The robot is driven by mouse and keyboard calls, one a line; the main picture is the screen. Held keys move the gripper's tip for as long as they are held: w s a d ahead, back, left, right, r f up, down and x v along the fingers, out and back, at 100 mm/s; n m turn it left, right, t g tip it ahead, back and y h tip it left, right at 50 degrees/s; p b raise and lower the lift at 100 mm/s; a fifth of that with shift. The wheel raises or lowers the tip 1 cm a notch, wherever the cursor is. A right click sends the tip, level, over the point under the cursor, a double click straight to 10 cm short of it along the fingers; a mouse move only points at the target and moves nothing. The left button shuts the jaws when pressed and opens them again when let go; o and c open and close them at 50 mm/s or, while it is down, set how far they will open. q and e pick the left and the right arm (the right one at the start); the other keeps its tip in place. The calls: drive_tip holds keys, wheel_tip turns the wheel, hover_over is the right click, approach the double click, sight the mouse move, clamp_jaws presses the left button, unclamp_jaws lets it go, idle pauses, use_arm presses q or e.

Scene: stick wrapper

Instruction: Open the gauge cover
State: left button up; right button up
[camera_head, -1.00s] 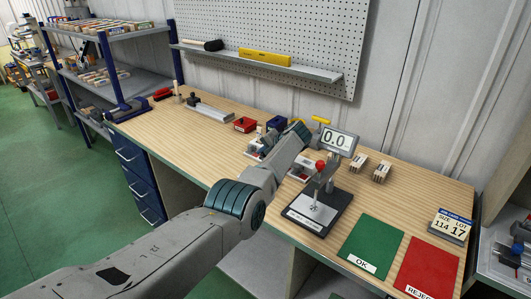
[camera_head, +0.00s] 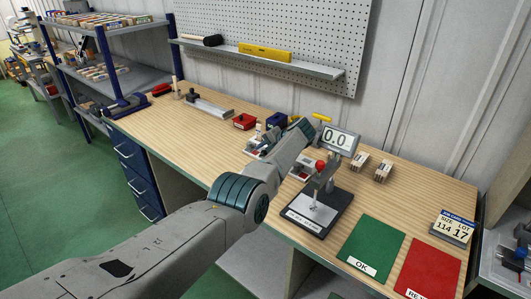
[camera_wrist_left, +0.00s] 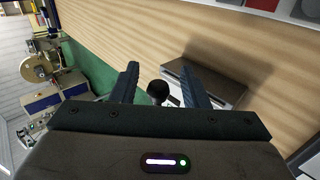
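The gauge stands on the bench as a dark base (camera_head: 315,212) with a post, a red knob (camera_head: 320,165) and a display (camera_head: 338,140) reading 0.0. My left arm reaches up to just left of the display, and its fingers are hidden in the head view. In the left wrist view my left gripper (camera_wrist_left: 160,80) is open, its two dark fingers apart. A dark round knob (camera_wrist_left: 157,92) shows between them; I cannot tell whether they touch it. A box with a dark brown lid (camera_wrist_left: 202,82) lies right of the fingers. My right gripper is not in view.
A green OK mat (camera_head: 369,245) and a red mat (camera_head: 428,268) lie right of the gauge. A pegboard shelf (camera_head: 262,66) runs along the wall.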

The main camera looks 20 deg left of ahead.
use_arm(q)
drive_tip(key=b+v, duration=0.2)
drive_tip(key=v, duration=0.8)
drive_tip(key=shift+d+r, duration=0.25)
drive_tip(key=shift+s, duration=0.15)
